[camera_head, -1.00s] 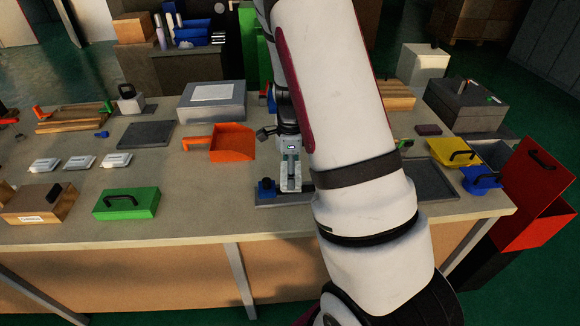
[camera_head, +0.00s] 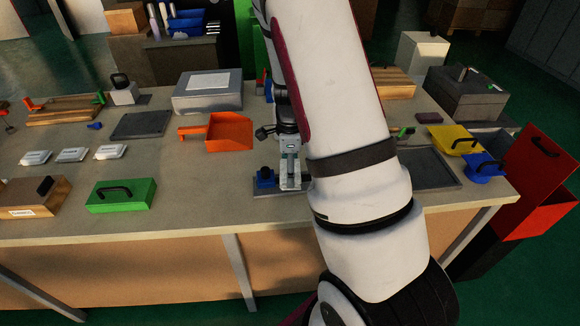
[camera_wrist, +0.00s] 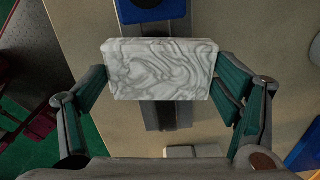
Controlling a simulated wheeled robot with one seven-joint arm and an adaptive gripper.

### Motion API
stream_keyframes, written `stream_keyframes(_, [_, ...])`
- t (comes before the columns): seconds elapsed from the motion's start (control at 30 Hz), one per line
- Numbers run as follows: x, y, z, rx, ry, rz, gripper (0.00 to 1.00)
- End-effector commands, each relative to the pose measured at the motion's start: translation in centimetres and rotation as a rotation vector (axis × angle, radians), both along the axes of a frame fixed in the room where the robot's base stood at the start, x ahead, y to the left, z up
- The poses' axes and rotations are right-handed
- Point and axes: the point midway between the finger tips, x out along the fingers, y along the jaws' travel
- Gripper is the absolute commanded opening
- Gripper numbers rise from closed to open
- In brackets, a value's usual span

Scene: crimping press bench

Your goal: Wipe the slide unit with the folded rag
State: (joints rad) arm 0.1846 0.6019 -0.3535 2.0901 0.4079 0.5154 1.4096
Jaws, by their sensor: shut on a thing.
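My gripper (camera_wrist: 162,88) is shut on the folded rag (camera_wrist: 160,66), a pale block with grey wavy markings, in the wrist view. The slide unit is a dark rail (camera_wrist: 167,118) with a blue block (camera_wrist: 150,9) at one end. The rag is over the rail and hides its middle; I cannot tell whether they touch. My arm hides the slide unit's right part there.
An orange dustpan (camera_head: 230,131) lies behind and left of the gripper. A green box (camera_head: 121,196) stands front left. A dark tray (camera_head: 430,168), a yellow lidded item (camera_head: 452,140) and a blue one (camera_head: 484,168) are at right. The bench (camera_head: 200,205) is clear left of the slide unit.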

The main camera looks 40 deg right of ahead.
Motion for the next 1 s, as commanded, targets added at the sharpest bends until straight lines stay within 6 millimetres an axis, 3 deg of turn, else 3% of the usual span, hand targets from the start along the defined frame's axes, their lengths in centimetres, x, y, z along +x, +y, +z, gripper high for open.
stream_keyframes(0.77, [0.0, -0.1, -1.1, 0.000, 0.000, -0.001, 0.60])
stream_keyframes(1.0, [-1.0, -1.7, -1.2, 0.000, 0.000, -0.004, 0.60])
